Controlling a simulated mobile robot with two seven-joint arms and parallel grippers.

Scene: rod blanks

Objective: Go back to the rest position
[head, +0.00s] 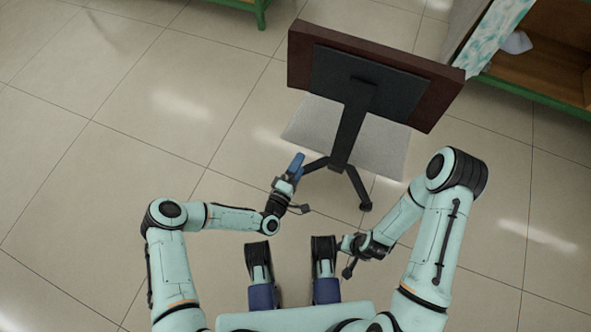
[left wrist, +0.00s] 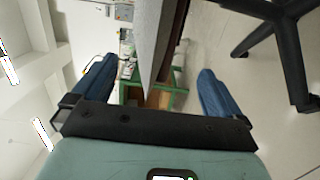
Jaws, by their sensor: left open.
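My left gripper (head: 296,166) is in front of me, beside the foot of a black stand in the head view. In the left wrist view its two blue fingers stand wide apart with nothing between them (left wrist: 155,78). My right gripper (head: 349,262) is low and close to my body in the head view. Its fingers are too small and dark to tell whether they are open. No rod blanks can be made out in either view.
A green-edged wooden shelf (head: 545,60) is at the upper right. The tiled floor (head: 90,190) at left is clear.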

